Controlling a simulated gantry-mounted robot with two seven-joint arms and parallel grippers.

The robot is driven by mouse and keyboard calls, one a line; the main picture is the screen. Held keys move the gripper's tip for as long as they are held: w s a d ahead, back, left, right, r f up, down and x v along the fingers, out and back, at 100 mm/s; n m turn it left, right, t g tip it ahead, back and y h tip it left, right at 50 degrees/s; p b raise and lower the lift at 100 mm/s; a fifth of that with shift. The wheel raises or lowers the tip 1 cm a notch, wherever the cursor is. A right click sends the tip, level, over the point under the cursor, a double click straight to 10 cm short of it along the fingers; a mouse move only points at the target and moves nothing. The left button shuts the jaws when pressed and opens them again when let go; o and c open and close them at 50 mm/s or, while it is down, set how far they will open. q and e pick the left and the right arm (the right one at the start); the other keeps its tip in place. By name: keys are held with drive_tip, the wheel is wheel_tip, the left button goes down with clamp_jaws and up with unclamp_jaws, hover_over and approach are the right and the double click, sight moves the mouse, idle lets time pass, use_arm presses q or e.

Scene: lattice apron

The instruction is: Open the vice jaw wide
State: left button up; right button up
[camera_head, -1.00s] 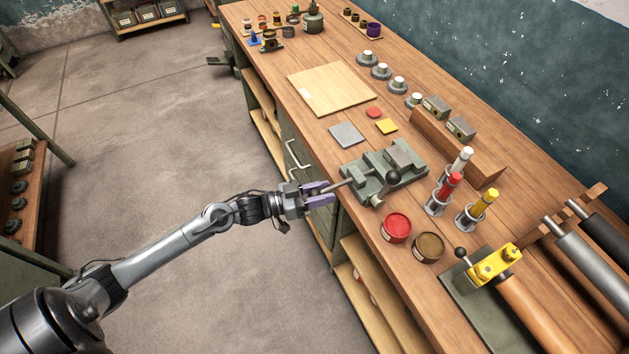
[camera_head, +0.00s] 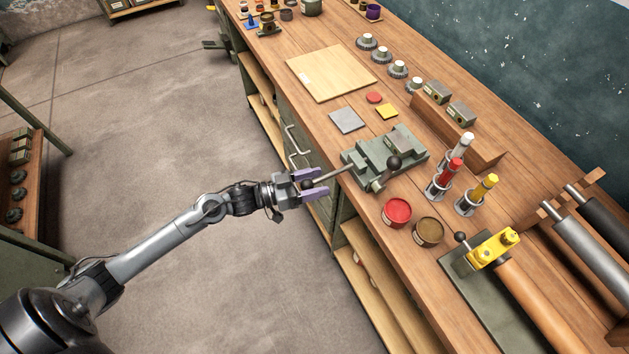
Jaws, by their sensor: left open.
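The grey-green vice (camera_head: 362,163) is on the workbench near its front edge, with a block-shaped jaw part (camera_head: 401,139) at its upper right. A dark ball knob (camera_head: 393,163) stands up at its right side. A thin metal bar (camera_head: 334,173) sticks out from the vice past the bench edge, toward the floor side. My left gripper (camera_head: 315,183) has purple fingers and is open, one finger on each side of the bar's outer end. A dark round end shows between the fingers; I cannot tell whether they touch it. My right gripper is out of view.
Red (camera_head: 397,211) and brown (camera_head: 428,230) tins, ink tubes in holders (camera_head: 468,203) and a yellow clamp (camera_head: 493,248) are right of the vice. A grey plate (camera_head: 347,120) and a pale board (camera_head: 331,73) lie beyond it.

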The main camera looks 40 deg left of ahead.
use_arm(q)
drive_tip(key=p+v, duration=0.1)
drive_tip(key=v, duration=0.9)
drive_tip(key=shift+s+a, duration=0.2)
drive_tip(key=shift+s, duration=0.1)
